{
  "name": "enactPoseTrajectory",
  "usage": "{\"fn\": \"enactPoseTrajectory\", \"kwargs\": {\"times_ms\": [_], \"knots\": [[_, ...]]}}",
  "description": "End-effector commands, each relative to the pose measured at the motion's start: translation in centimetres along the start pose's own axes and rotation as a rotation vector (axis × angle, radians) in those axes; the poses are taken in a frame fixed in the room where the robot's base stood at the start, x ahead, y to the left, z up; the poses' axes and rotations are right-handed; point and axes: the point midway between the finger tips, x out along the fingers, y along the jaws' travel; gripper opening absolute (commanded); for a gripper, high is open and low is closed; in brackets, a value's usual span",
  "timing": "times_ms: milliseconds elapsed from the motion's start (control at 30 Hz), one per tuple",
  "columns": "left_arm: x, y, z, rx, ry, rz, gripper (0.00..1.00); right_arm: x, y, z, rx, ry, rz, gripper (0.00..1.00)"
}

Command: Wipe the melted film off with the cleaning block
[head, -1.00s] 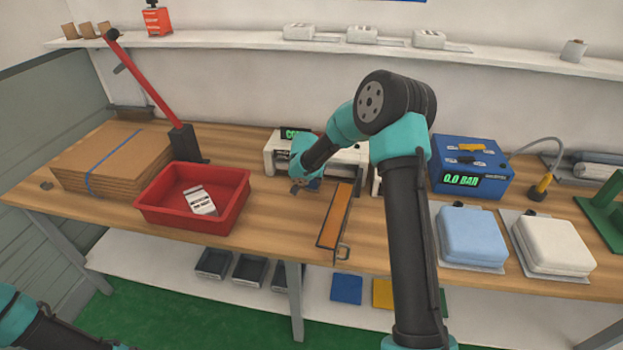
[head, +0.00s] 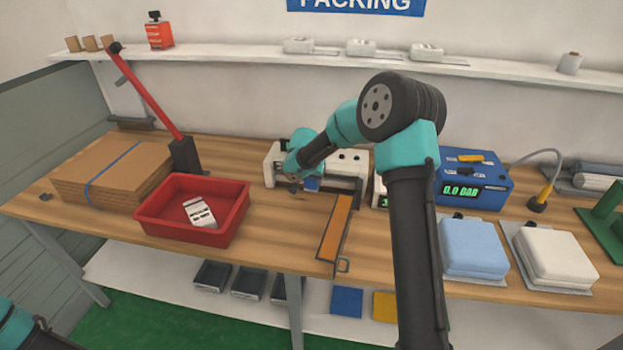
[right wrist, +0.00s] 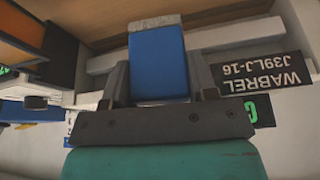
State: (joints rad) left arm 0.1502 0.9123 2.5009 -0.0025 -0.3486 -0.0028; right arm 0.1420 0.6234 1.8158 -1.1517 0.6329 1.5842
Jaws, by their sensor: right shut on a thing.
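My right gripper (head: 300,186) is shut on the blue cleaning block (head: 312,184), at the front of the white machine (head: 347,168). In the right wrist view the block (right wrist: 158,68) sits between the two fingers of the gripper (right wrist: 160,90), with a grey pad (right wrist: 153,22) on its far end. The machine's dark label, reading WABREL J39LJ-16, shows upside down (right wrist: 262,72) there. I cannot tell whether the pad touches the machine. I cannot make out melted film. My left gripper is out of view; only part of its arm shows at the bottom left.
A red bin (head: 150,228) with a white item stands left of the machine. An orange-topped strip (head: 336,228) lies in front. The blue 0.0 BAR box (head: 485,176) and blue and white pads (head: 472,246) are to the right. Cardboard (head: 110,172) lies far left.

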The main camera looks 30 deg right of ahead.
Motion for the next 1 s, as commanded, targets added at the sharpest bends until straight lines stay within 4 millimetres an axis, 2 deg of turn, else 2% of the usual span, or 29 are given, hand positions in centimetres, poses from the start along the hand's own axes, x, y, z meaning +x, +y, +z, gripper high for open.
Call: {"fn": "enactPoseTrajectory", "kwargs": {"times_ms": [167, 500, 1000], "knots": [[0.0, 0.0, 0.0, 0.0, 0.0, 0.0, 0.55, -0.5, 0.0, -0.2, 0.001, 0.002, -0.001, 0.24], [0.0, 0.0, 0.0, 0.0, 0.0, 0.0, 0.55, -2.6, 0.0, -1.1, 0.001, 0.001, -0.001, 0.24], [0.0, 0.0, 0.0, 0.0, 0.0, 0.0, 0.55, -2.8, 0.0, -1.2, 0.0, 0.0, 0.0, 0.24]]}}
